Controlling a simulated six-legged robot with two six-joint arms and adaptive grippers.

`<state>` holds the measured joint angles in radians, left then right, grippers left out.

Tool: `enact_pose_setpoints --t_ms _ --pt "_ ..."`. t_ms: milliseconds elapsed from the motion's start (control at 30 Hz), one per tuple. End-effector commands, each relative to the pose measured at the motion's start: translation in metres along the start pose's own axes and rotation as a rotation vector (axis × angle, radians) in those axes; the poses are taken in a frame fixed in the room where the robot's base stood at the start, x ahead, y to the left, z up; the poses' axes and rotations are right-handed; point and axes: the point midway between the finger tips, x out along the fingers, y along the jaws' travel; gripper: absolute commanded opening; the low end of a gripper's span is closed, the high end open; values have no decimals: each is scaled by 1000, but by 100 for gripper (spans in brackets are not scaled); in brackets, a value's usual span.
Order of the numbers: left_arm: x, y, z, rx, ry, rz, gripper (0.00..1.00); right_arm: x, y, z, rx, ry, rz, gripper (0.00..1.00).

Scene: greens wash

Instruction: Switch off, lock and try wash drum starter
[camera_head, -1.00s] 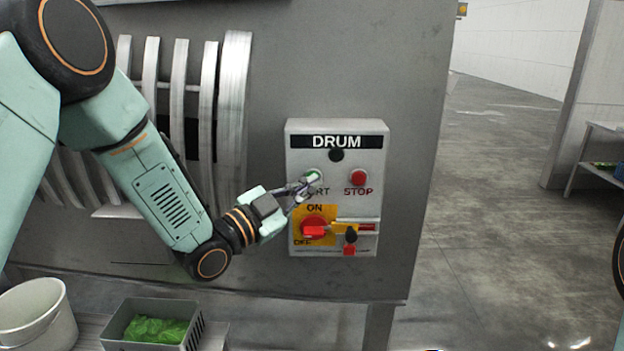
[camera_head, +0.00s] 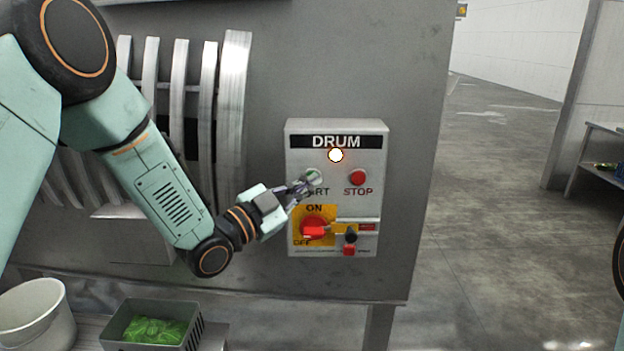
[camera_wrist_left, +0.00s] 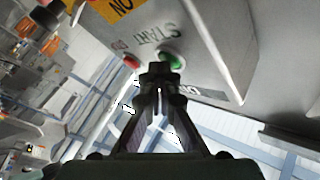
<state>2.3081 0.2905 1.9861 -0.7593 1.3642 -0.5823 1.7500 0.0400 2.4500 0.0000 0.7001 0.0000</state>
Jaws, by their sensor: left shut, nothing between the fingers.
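The grey DRUM starter box (camera_head: 372,207) is on the machine's metal side. The red STOP button (camera_head: 358,177) is clear. The green START button (camera_head: 313,175) is partly behind my left gripper (camera_head: 306,185). That gripper is shut and empty, its tip at the START button; in the left wrist view its tips (camera_wrist_left: 160,70) overlap the green button's edge, and I cannot tell if they press it. The red switch handle (camera_head: 315,231) points left on its yellow ON/OFF plate, near OFF. A small red piece (camera_head: 349,250) with a black knob (camera_head: 351,234) sits right of it. My right gripper is out of view.
Curved metal ribs (camera_head: 234,110) of the machine stand left of the box. Below are a white tub (camera_head: 38,312) and a grey crate (camera_head: 190,330) with green contents. Open floor (camera_head: 500,220) lies to the right, with a table (camera_head: 600,130) at the far right.

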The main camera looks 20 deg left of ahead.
Motion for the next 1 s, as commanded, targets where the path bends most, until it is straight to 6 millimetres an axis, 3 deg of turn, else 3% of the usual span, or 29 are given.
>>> enact_pose_setpoints --t_ms 1000 --pt "-22 17 -16 -2 -1 1 0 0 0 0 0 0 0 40"
